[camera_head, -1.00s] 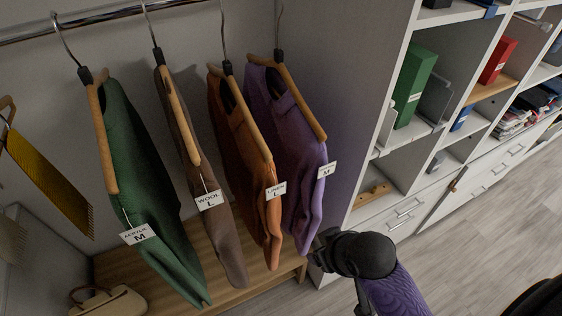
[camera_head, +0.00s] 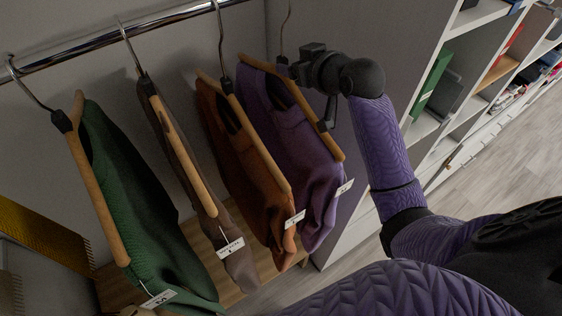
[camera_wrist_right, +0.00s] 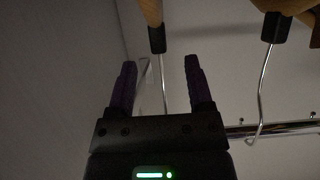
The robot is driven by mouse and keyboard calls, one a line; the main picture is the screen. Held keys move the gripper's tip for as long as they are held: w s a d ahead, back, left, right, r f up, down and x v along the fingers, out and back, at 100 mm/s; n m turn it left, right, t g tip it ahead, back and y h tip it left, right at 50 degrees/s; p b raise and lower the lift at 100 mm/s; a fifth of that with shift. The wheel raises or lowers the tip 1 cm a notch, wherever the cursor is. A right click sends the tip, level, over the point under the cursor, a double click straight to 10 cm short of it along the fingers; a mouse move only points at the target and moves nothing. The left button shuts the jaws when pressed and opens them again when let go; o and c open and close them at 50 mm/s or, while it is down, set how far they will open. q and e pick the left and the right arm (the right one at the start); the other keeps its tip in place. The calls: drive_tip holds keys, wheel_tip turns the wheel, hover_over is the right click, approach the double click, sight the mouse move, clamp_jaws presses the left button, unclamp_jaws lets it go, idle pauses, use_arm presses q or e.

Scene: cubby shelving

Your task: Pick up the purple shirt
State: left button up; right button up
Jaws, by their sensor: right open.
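The purple shirt (camera_head: 318,165) hangs on a wooden hanger (camera_head: 328,143) at the right end of the row, with its white tag (camera_head: 345,187) at the lower right. My right gripper (camera_head: 287,66) is up at the base of this hanger's metal hook, its fingertips partly hidden in the head view. In the right wrist view the gripper (camera_wrist_right: 160,85) is open, and a thin hook (camera_wrist_right: 164,85) with a black collar (camera_wrist_right: 157,40) shows between its two fingers. I cannot tell how deep the hook sits between them. My left gripper is out of view.
Orange (camera_head: 262,180), brown (camera_head: 195,170) and green (camera_head: 140,190) garments hang to the left on the metal rail (camera_head: 110,38). A grey side panel (camera_head: 385,40) stands close on the right, with open cubbies (camera_head: 430,125) beyond it. A wooden bench surface (camera_head: 215,235) lies below.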

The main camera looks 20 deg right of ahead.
sight(285, 59)
drive_tip(key=x, duration=0.4)
drive_tip(key=shift+w+r, duration=0.15)
drive_tip(key=shift+w, duration=0.1)
drive_tip(key=shift+s, duration=0.1)
clamp_jaws()
idle(0.9)
